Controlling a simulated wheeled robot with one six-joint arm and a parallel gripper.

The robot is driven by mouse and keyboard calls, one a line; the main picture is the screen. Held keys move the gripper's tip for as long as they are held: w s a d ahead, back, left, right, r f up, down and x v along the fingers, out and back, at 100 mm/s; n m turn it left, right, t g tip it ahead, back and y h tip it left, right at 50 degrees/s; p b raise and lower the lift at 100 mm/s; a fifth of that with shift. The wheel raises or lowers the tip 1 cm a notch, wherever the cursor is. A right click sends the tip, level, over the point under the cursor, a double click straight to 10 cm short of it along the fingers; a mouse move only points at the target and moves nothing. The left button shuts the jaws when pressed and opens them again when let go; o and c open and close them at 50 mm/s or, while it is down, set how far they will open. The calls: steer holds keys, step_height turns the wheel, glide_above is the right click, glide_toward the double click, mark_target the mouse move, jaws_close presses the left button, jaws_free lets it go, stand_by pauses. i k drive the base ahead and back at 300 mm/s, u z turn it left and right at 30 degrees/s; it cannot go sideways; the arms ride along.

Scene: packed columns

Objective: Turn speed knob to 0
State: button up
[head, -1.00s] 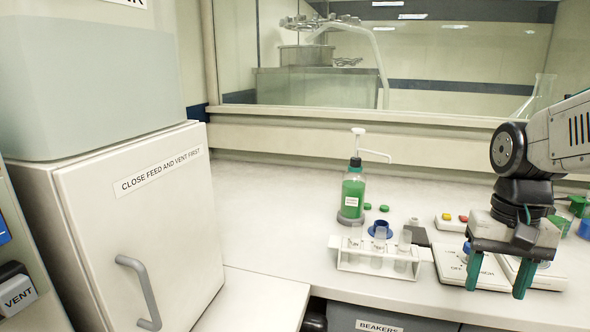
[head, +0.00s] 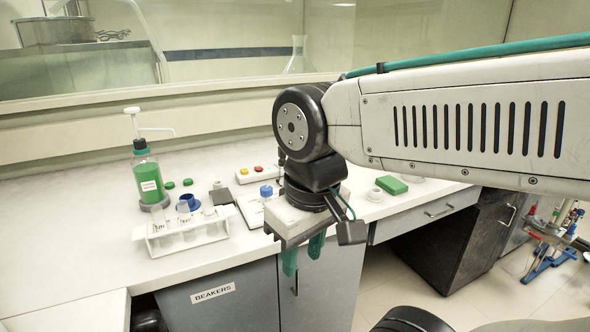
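A blue knob (head: 266,191) shows on a white control plate (head: 248,208) on the bench, just left of my gripper in the head view. My gripper and wrist hide much of the plate, and I cannot read a pointer or scale on the knob. My gripper (head: 303,253) points down with its two green fingers apart and nothing between them. In the picture its fingers lie in front of the bench's front edge, against the grey cabinet doors, apart from the knob.
A white rack with clear tubes (head: 180,235) and a green pump bottle (head: 148,180) stand to the left. A box with red and yellow buttons (head: 257,174) is behind the plate. A green block (head: 391,185) lies to the right.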

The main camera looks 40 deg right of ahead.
mark_target(267, 191)
steer(key=k, duration=1.2)
steer(key=z, duration=0.8)
steer(key=i, duration=1.25)
steer(key=u, duration=0.3)
